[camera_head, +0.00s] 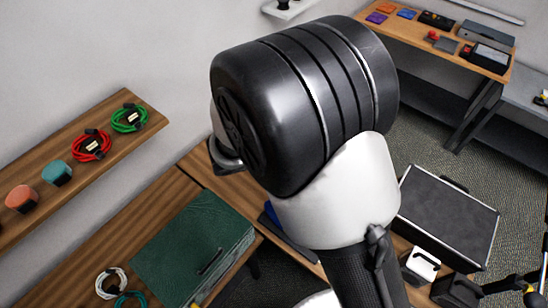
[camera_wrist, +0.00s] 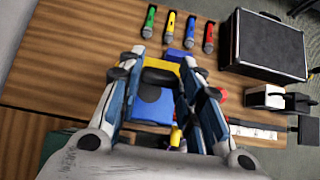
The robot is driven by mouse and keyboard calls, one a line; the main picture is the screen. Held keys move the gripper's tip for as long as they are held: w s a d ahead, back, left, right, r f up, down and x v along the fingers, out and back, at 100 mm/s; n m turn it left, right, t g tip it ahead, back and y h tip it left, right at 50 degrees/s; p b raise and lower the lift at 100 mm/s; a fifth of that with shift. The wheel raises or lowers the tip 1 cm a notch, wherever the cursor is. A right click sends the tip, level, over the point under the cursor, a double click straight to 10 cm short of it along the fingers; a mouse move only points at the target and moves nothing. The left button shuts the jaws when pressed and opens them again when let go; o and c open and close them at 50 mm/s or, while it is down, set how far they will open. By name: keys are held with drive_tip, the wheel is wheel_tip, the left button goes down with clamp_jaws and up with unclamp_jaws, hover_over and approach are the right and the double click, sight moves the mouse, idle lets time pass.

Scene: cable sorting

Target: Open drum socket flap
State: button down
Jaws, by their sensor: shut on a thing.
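A blue, yellow and black thing (camera_wrist: 150,106), which looks like the drum, lies between the fingers of my gripper (camera_wrist: 158,66) in the wrist view. The flap itself cannot be made out. In the head view my own arm hides the gripper, and only a bit of blue (camera_head: 274,217) shows beside the arm.
A black case (camera_wrist: 262,48) lies right of the gripper, with a white box (camera_wrist: 265,97) nearer. Several coloured-handled tools (camera_wrist: 189,30) lie beyond the fingers. A green box (camera_head: 190,245) and cable coils are at left in the head view. Wooden tabletop (camera_wrist: 75,60) left of the gripper is clear.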

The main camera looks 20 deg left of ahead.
drive_tip(key=w, duration=0.1)
drive_tip(key=w+d+r, duration=0.1)
drive_tip(key=w, duration=0.1)
drive_tip(key=shift+w+d+r, duration=0.2)
drive_tip(key=shift+d+r, duration=0.05)
drive_tip(key=shift+w+d+r, duration=0.15)
drive_tip(key=shift+w+d, duration=0.1)
drive_tip(key=shift+w, duration=0.45)
drive_tip(key=shift+w+d+r, duration=0.15)
drive_tip(key=shift+w+d, duration=0.1)
drive_tip(key=shift+w, duration=0.4)
drive_tip(key=c, duration=1.2)
unclamp_jaws()
drive_tip(key=shift+f, duration=0.1)
drive_tip(key=shift+o, duration=0.4)
drive_tip(key=v, duration=1.2)
